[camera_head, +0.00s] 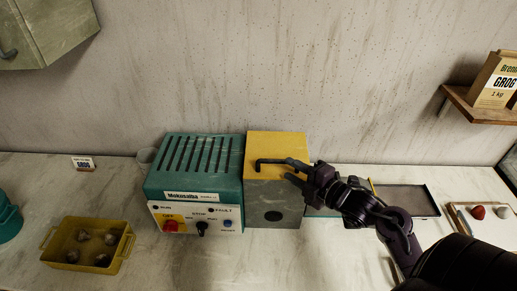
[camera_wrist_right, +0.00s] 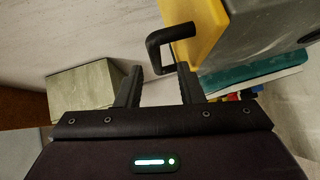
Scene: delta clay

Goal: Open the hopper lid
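The hopper is a grey box (camera_head: 275,205) with a yellow lid (camera_head: 277,144), joined to the right side of a teal machine. The lid lies flat and closed on top. A dark bent handle (camera_head: 272,162) sits on the lid and also shows in the right wrist view (camera_wrist_right: 167,36). My right gripper (camera_head: 291,170) is at the handle's right end. In the right wrist view its two fingers are apart, with the handle's free end just ahead of the fingertips, nearer the right-hand finger. Contact cannot be told. My left gripper is not in view.
The teal machine (camera_head: 195,170) has a slotted top and a front control panel (camera_head: 197,219). A yellow tray (camera_head: 72,261) with several lumps stands at left. A dark flat tray (camera_head: 407,200) lies right. A shelf (camera_head: 482,108) with a Grog box (camera_head: 497,82) hangs at upper right.

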